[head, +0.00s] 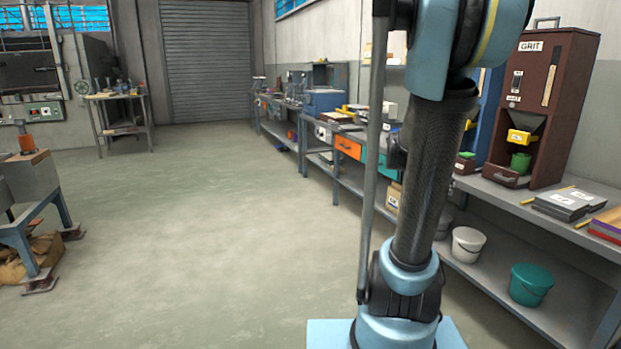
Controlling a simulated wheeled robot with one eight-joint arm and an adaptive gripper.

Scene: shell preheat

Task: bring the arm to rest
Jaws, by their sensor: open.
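My arm (430,170) stands upright in the right half of the head view. It rises from my blue base at the bottom, and its upper part runs out of the top of the frame. My gripper is out of the picture, so its fingers and whatever is near them are hidden from me. The arm's visible links stand over the floor, in front of the long workbench, and hide part of it.
A long bench (520,195) runs along the right wall, bearing a brown GRIT cabinet (560,95). A white bucket (467,244) and a teal bucket (530,284) sit on its lower shelf. A blue-legged stand (25,200) is at left. The middle floor (200,230) is clear.

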